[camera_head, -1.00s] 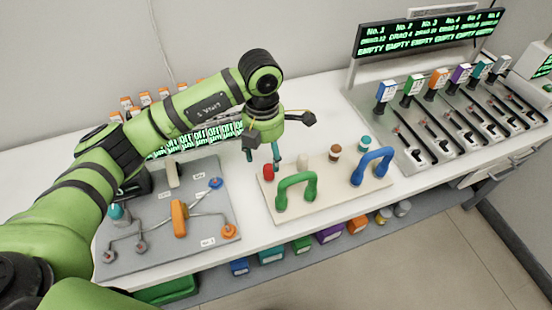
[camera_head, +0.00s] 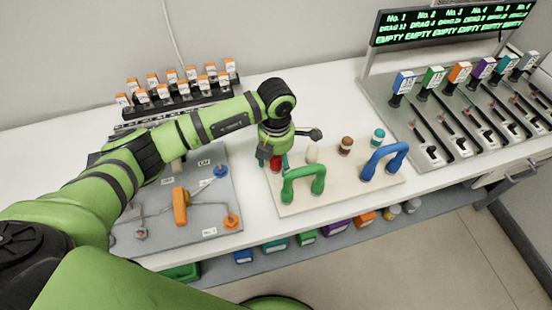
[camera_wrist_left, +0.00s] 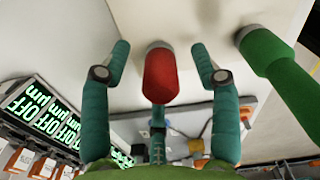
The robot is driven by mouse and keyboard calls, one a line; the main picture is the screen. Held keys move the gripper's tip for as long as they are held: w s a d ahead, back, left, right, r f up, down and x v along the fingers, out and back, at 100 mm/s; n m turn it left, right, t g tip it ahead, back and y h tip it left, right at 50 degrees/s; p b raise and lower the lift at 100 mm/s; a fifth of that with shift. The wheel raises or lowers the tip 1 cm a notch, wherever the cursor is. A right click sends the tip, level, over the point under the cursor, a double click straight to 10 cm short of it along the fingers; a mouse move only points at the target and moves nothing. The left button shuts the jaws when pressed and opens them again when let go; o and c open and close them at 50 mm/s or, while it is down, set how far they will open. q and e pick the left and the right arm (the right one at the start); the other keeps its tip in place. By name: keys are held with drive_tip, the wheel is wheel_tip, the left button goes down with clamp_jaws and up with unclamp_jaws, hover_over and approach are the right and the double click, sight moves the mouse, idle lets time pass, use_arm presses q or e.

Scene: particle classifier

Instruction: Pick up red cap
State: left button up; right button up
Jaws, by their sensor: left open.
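The red cap (camera_wrist_left: 160,74) shows in the left wrist view between the two teal fingers of my left gripper (camera_wrist_left: 160,62). The gripper is open, with a gap on each side of the cap. In the head view the red cap (camera_head: 275,163) is partly hidden behind the gripper (camera_head: 273,160), at the left end of a cream board (camera_head: 330,195). My right gripper is not in view.
A green handle (camera_head: 303,184) stands close to the right of the red cap and a blue handle (camera_head: 384,160) farther right. A brown cap (camera_head: 346,145) and a teal cap (camera_head: 378,137) stand at the board's back. A grey panel (camera_head: 200,225) lies left.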

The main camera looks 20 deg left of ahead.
use_arm(q)
drive_tip(key=c, duration=1.1)
drive_tip(key=shift+c, duration=0.3)
drive_tip(key=shift+r, duration=0.45)
drive_tip(key=r+b, duration=0.1)
drive_tip(key=d+r+b, duration=0.1)
drive_tip(key=r, duration=0.1)
drive_tip(key=shift+w+d+r, duration=0.1)
drive_tip(key=shift+r, duration=0.2)
drive_tip(key=w+d+r+b, duration=0.1)
drive_tip(key=d+r+b, duration=0.2)
drive_tip(key=d+r, duration=0.3)
drive_tip(key=d, duration=0.4)
drive_tip(key=shift+d+r+b, duration=0.25)
drive_tip(key=shift+r+b, duration=0.05)
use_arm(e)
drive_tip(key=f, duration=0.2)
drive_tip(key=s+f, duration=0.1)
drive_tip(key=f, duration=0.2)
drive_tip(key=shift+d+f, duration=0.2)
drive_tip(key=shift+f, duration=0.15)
